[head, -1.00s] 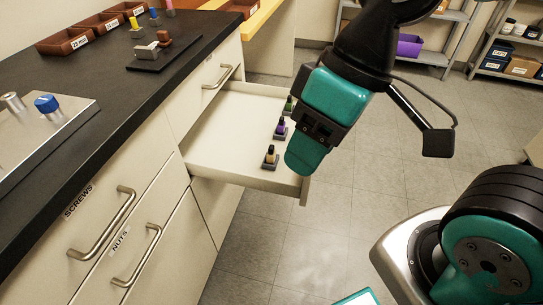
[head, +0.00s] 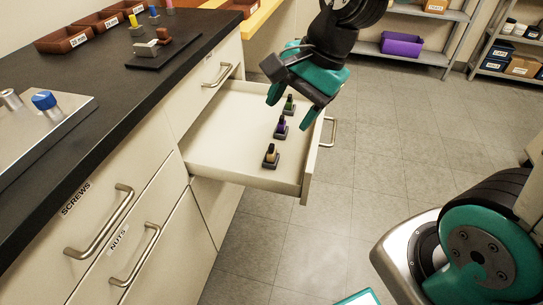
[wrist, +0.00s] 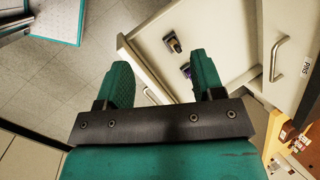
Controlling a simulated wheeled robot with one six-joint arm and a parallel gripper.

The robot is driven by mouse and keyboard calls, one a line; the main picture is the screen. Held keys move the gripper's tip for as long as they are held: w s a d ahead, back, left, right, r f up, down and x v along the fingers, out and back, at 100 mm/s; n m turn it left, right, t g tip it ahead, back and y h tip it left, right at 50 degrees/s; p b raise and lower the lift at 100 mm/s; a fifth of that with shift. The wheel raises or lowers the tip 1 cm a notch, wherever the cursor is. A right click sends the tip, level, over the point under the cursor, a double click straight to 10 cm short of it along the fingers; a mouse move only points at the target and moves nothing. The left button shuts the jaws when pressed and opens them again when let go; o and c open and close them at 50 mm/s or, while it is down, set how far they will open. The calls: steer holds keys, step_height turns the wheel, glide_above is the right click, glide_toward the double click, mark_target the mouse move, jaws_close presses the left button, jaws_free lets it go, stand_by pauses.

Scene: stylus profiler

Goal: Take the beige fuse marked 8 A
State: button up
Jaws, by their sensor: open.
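The beige fuse (head: 270,152) stands upright in a dark holder in the open drawer (head: 218,150), nearest the head camera of a row of three. It also shows in the wrist view (wrist: 173,44), apart from my fingers. Its marking is too small to read. A purple fuse (head: 281,128) and a green fuse (head: 289,103) stand behind it in the row. My gripper (head: 290,108) is open and empty above the drawer, over the far end of the row. In the wrist view my gripper (wrist: 161,66) has its two teal fingers wide apart, with the purple fuse (wrist: 185,70) beside the right finger.
The drawer front with its handle (head: 328,131) juts into the room. The black worktop (head: 120,95) stands left of it, with brown bins (head: 62,40) and a metal plate (head: 40,125). Shelves (head: 400,50) stand at the back.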

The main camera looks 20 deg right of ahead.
mark_target(274, 146)
steer(key=w+d+f+m+t, duration=0.1)
steer(key=w+d+f+m, duration=0.7)
steer(key=m, duration=0.6)
steer(key=b+x, duration=0.1)
steer(key=x, duration=0.4)
steer(key=b+x, duration=0.2)
steer(key=x, duration=0.4)
steer(key=a+b+x, duration=0.1)
steer(key=b+x, duration=0.1)
steer(key=x, duration=0.3)
steer(key=shift+w+a, duration=0.1)
steer(key=shift+w, duration=0.25)
steer(key=shift+r+h, duration=0.1)
steer(key=shift+h, duration=0.2)
steer(key=c, duration=1.1)
steer(key=shift+o, duration=0.2)
step_height(274, 146, up, 20)
steer(key=p, duration=0.5)
steer(key=o, duration=0.3)
jaws_close()
